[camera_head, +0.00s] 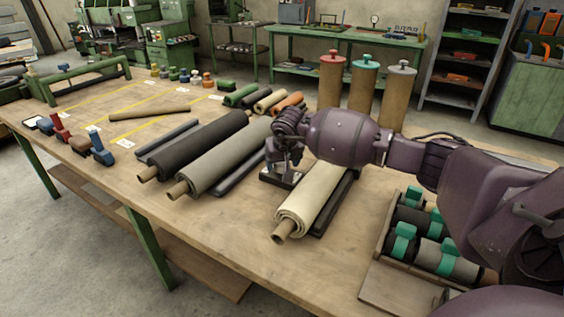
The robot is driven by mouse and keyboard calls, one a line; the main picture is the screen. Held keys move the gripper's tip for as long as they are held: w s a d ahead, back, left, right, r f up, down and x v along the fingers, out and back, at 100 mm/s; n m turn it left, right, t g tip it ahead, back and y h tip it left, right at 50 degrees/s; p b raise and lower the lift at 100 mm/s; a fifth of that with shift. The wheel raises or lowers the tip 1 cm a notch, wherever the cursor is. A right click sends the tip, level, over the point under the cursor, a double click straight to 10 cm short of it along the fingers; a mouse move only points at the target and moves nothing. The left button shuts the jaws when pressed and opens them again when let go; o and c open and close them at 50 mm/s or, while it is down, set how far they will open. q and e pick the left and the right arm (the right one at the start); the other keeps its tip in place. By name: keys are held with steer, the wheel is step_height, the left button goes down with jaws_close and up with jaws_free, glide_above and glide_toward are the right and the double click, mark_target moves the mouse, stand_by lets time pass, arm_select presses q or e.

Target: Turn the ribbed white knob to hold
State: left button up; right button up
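My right arm reaches in from the right, and its purple-grey gripper (285,165) points down over a small dark box with a pale top plate (270,178). The box stands on the wooden table between a grey roll and a cream roll. The gripper's fingertips are at or just above the top of the box; I cannot tell whether they touch it. No ribbed white knob can be made out; the gripper covers much of the box top. The fingers are too small and dark to show their opening. My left gripper is not in view.
The cream roll (311,195) lies close to the box on its right, and the grey roll (222,160) and black roll (200,142) lie to the left. A wooden tray (384,232) of teal-clamped rolls is at the right.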

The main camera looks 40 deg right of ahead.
steer(key=c, duration=0.7)
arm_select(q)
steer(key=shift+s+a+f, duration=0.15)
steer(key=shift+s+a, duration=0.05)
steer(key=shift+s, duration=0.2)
arm_select(e)
steer(key=shift+c, duration=0.3)
